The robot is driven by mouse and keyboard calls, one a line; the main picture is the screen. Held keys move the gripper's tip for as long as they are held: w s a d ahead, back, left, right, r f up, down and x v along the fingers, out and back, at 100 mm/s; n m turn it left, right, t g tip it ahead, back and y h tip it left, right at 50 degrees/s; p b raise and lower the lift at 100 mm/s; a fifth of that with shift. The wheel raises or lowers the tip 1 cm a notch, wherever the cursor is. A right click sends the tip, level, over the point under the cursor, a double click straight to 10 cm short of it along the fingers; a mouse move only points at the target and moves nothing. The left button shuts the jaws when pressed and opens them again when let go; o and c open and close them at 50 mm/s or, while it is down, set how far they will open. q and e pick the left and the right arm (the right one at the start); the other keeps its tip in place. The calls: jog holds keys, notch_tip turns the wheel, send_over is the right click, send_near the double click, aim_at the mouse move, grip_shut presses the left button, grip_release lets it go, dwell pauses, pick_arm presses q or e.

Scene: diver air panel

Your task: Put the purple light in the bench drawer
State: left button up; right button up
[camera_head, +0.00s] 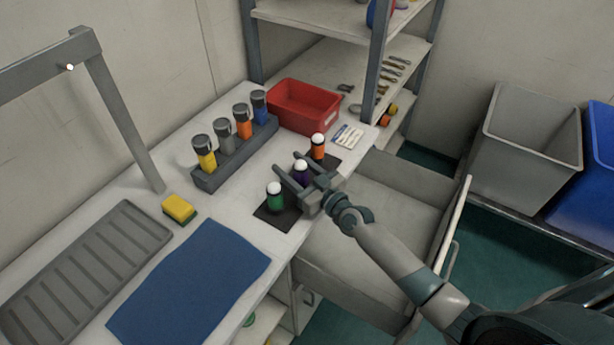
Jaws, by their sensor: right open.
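The purple light (301,172), with a white domed top, stands upright on a dark mat (268,216) on the bench, between a green light (274,197) and an orange light (317,147). My right gripper (290,168) is open, with its fingers reaching around the purple light, one on each side. I cannot tell whether they touch it. The bench drawer (388,204) is pulled out at the right of the bench, below the bench top, and its visible inside is empty. My right arm crosses over it and hides part of it. My left gripper is not in view.
A rack (234,157) of several coloured torches and a red bin (303,106) stand behind. A yellow sponge (179,209), a blue cloth (190,285) and a grey tray (85,275) lie to the left. A grey bin (530,135) stands right of the drawer.

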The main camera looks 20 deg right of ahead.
jog(key=b+v, duration=0.4)
jog(key=v, duration=1.3)
jog(key=shift+s+r+b, duration=0.15)
jog(key=shift+s+b, duration=0.05)
jog(key=shift+b, duration=0.2)
jog(key=shift+o, duration=0.5)
jog(key=shift+d, duration=0.1)
